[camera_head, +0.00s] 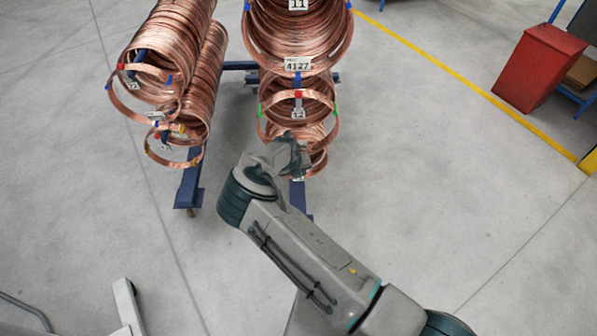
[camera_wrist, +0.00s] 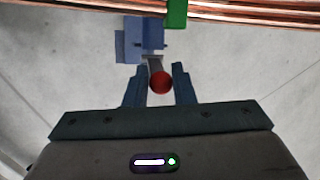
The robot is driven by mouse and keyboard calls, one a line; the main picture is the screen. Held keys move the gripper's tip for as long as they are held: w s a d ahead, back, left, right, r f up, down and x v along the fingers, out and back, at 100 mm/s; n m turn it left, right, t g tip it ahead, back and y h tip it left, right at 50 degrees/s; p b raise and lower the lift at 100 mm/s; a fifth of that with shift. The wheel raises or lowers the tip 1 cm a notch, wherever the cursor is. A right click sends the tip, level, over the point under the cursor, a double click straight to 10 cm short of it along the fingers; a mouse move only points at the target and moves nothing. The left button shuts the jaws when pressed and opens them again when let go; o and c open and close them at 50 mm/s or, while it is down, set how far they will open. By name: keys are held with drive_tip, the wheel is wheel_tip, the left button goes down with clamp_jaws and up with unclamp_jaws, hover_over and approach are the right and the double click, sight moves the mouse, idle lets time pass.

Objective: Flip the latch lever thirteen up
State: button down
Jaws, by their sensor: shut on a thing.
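The latch lever (camera_wrist: 160,80), with a round red end on a grey shaft, shows in the middle of the wrist view. It joins a blue bracket (camera_wrist: 144,40) just beyond it. My gripper (camera_wrist: 159,82) is shut on the lever, one dark finger on each side of the red end. In the head view my wrist covers the gripper and this lever at the lowest coil (camera_head: 316,145) of the right-hand rack. The number on this latch cannot be read. The lever points toward the wrist camera; whether it is up or down I cannot tell.
Copper tubing (camera_wrist: 240,14) and a green clip (camera_wrist: 176,13) lie close beyond the bracket. Coils labelled 11 and 12 (camera_head: 298,95) hang above on the same rack. Another coil rack (camera_head: 190,75) stands left. A red bin (camera_head: 537,68) stands far right. The floor around is clear.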

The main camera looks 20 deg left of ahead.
drive_tip(key=shift+w+f+g+h+b, duration=0.25)
drive_tip(key=shift+w+g+b, duration=0.25)
drive_tip(key=shift+g+b, duration=0.4)
drive_tip(key=shift+w+r+g+h+b, duration=0.2)
drive_tip(key=shift+w+g+h+b, duration=0.15)
drive_tip(key=shift+g+b, duration=0.45)
drive_tip(key=shift+b, duration=0.3)
drive_tip(key=c, duration=1.3)
unclamp_jaws()
drive_tip(key=shift+w, duration=0.1)
drive_tip(key=shift+a, duration=0.1)
drive_tip(key=shift+a+r, duration=0.15)
drive_tip(key=shift+s, duration=0.2)
